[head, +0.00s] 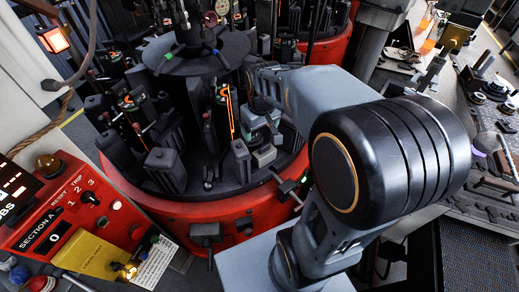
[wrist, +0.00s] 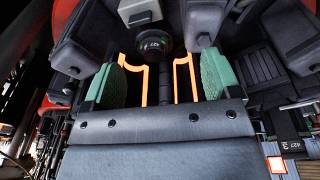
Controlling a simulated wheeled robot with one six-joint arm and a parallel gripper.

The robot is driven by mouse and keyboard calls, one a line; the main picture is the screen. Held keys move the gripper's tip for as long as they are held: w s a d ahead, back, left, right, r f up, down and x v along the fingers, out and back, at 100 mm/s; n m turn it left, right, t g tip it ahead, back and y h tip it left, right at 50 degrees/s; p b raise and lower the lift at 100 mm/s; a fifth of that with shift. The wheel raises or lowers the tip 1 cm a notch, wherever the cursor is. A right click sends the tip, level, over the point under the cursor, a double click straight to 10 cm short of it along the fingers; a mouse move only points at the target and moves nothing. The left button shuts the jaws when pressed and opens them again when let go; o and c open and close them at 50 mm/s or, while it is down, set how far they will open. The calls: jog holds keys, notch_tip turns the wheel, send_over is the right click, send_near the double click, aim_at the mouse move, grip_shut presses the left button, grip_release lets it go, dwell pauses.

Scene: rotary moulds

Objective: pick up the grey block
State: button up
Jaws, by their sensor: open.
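My gripper (wrist: 163,74) shows in the wrist view with its two green-padded fingers apart and nothing held between them. A light grey block (wrist: 139,11) is at the top of the wrist view, beyond the fingertips and a little left of their middle, above a dark round fitting. In the head view a small grey block (head: 264,156) sits low on the rotary machine, just below my gripper (head: 262,118). I cannot tell whether both views show the same block. My arm hides part of the gripper in the head view.
Dark upright mould parts (head: 165,168) crowd the red-rimmed rotary base (head: 190,212). Dark blocks (wrist: 83,40) stand close on both sides. A red control panel (head: 75,215) is at the lower left.

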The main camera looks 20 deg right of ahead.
jog(key=w+d+f+n+g+p, duration=0.1)
jog(key=w+d+f+p, duration=0.1)
jog(key=w+d+f, duration=0.3)
send_over(264, 146)
jog(key=shift+g, duration=0.3)
notch_tip(264, 146, down, 6)
jog(key=shift+d+r+p, duration=0.1)
jog(key=shift+r+p, duration=0.1)
jog(key=shift+p, duration=0.1)
jog(key=shift+f+p, duration=0.85)
jog(key=shift+f, duration=2.4)
jog(key=shift+c, duration=0.3)
grip_shut()
jog(key=shift+r, duration=0.1)
